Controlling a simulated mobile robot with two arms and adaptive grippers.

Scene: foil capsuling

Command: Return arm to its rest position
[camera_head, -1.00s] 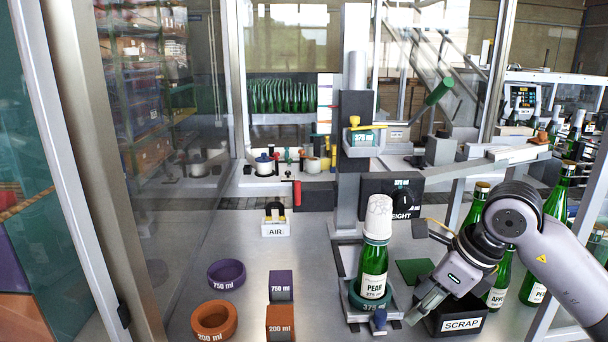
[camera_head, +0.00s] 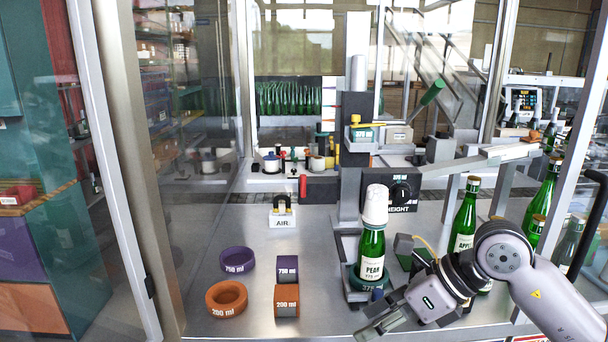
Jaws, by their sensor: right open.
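My right gripper (camera_head: 372,328) comes in from the right and hangs low at the front edge of the bench, in front of the bottle stand. Its jaws are open, angled down to the left, with nothing seen between them. A green PEAR bottle (camera_head: 371,268) stands upright in the dark green 375 ml ring (camera_head: 353,283), with a white capsule (camera_head: 376,204) over its neck. The gripper is apart from the bottle. My left gripper is not in view.
Purple (camera_head: 238,260) and orange (camera_head: 226,299) rings and matching blocks (camera_head: 287,301) lie left of the stand. Green bottles (camera_head: 466,217) stand right, partly behind my arm. The AIR unit (camera_head: 283,217) is behind. A metal frame post (camera_head: 120,170) stands left.

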